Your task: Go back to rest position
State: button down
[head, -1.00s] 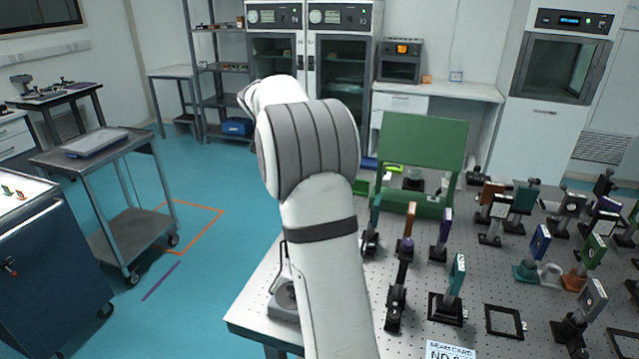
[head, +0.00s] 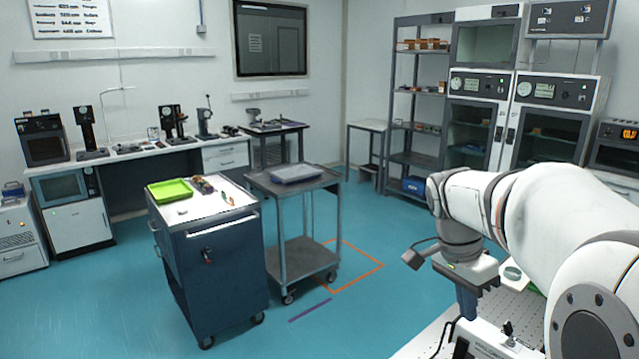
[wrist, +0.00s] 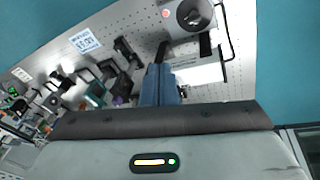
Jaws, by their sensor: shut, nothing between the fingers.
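My gripper (head: 467,303) hangs below my wrist at the lower right of the head view, over the corner of the optical table (head: 425,343). In the wrist view its blue-grey fingers (wrist: 160,82) are together and hold nothing. My white arm reaches in from the right edge and bends down at the wrist. The perforated table top (wrist: 270,22) also fills the upper part of the wrist view. How far the fingertips are above it is hard to tell.
A grey knobbed device (wrist: 192,15) and several optical mounts stand on the table. A dark blue cabinet (head: 212,265) with a green tray (head: 170,190) and a grey cart (head: 305,258) stand to the left. Blue floor (head: 120,300) is open in front.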

jog(key=s+a+f+n+t+y, duration=0.3)
jog(key=s+a+f+n, duration=0.4)
jog(key=s+a+n, duration=0.3)
jog(key=s+n+t, duration=0.1)
jog(key=s+n, duration=0.1)
jog(key=n, duration=0.2)
jog(key=shift+s+a, duration=0.2)
jog(key=shift+r, duration=0.1)
